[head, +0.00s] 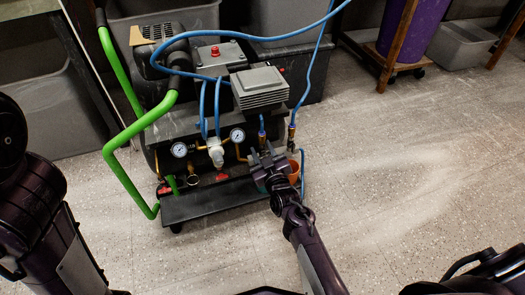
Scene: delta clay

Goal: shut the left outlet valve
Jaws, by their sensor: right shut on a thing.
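The compressor has two brass outlets at its front right, each with a blue hose. The left outlet valve (262,134) shows its brass fitting just above my right gripper, and its handle is hidden by the jaws. My right gripper (264,156) is shut at this valve, with its forearm reaching up from the bottom of the head view. The right outlet valve (292,136) stands just to the right, apart from the gripper. I cannot tell the angle of the left valve's handle. My left arm is at the left edge, and its gripper is out of view.
Two gauges (237,135) and a red knob (222,175) sit left of the outlets. An orange cup (293,171) is close beside the right gripper. Green handles (130,135) rise at the left. The floor to the right is clear.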

